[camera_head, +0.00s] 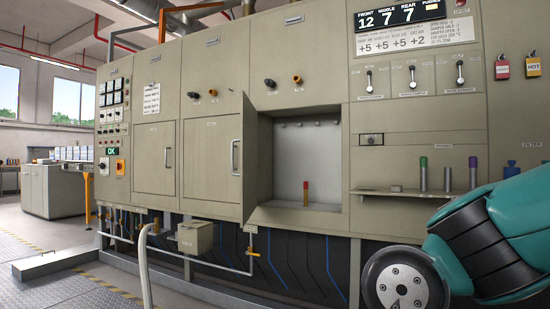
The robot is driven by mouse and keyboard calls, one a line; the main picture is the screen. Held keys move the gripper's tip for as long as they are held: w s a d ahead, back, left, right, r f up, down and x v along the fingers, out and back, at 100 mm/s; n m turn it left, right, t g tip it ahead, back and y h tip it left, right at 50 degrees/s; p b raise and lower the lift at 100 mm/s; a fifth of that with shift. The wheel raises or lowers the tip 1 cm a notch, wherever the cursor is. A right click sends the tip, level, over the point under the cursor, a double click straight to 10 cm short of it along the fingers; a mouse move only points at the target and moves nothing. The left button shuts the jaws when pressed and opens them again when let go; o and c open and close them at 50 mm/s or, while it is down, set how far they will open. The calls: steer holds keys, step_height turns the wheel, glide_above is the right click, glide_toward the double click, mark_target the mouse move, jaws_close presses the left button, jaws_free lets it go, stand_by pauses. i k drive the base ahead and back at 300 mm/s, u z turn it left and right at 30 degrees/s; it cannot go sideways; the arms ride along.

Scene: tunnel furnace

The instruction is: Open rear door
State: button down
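The beige furnace front has a shut left door (154,158) with a vertical handle (166,157) at its right side. A second shut door (210,158) is right of it, with its own vertical handle (235,157). Right of that, a third bay (318,150) is uncovered, and a door panel (250,160) stands swung out along its left side, seen almost edge-on. No readable label shows which door is the rear one. My gripper is not in view; only my teal arm shows at the lower right.
Several coloured-top cylinders stand on a shelf (400,191) at right. A small box (195,237), pipes and a pale hose (145,265) run below the doors. The floor (75,292) at lower left is clear.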

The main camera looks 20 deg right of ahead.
mark_target(246, 159)
steer(key=z, duration=0.7)
steer(key=i, duration=1.45)
steer(key=u, duration=0.55)
steer(key=i, duration=0.55)
steer(key=u, duration=0.4)
